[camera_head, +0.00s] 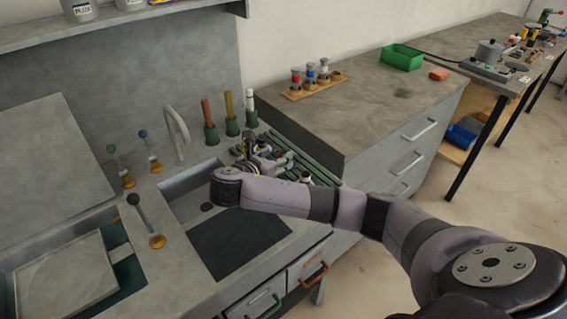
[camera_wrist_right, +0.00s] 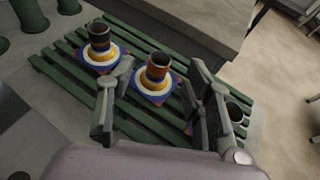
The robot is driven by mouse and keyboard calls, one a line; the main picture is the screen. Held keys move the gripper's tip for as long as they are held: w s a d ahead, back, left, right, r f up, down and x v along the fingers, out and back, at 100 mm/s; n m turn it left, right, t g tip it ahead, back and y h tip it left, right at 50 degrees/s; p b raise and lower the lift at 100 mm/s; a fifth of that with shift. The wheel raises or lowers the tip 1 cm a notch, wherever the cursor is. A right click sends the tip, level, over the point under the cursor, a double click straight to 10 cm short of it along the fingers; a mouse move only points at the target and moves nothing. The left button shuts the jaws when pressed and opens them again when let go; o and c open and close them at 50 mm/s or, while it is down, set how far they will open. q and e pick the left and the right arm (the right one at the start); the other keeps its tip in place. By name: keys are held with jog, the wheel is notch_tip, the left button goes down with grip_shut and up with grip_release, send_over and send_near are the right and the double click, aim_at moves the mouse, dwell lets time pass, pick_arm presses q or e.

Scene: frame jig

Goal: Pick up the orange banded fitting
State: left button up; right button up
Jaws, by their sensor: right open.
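The fitting with the orange-red band (camera_wrist_right: 157,71) is a dark, upright cylinder on a round white, yellow and blue base. It stands on the green slatted rack (camera_wrist_right: 60,68) in the wrist view. My right gripper (camera_wrist_right: 160,80) is open, with one finger on each side of this fitting in the picture. I cannot tell whether either finger touches it. In the head view my right gripper (camera_head: 262,158) is over the green rack (camera_head: 325,177) beside the sink, and the fitting is not clear there. My left gripper is not in view.
A similar dark fitting (camera_wrist_right: 100,38) stands to the left on the rack. Another dark cup-like piece (camera_wrist_right: 236,113) is partly hidden behind the right finger. Green-based upright handles (camera_head: 210,132) stand behind the sink (camera_head: 185,190). A grey counter (camera_head: 375,110) rises beside the rack.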

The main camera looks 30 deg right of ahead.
aim_at(283, 152)
jog(key=x, duration=0.5)
jog(key=shift+w+d+f, duration=0.1)
jog(key=shift+d, duration=0.2)
jog(key=shift+c, duration=0.2)
grip_shut()
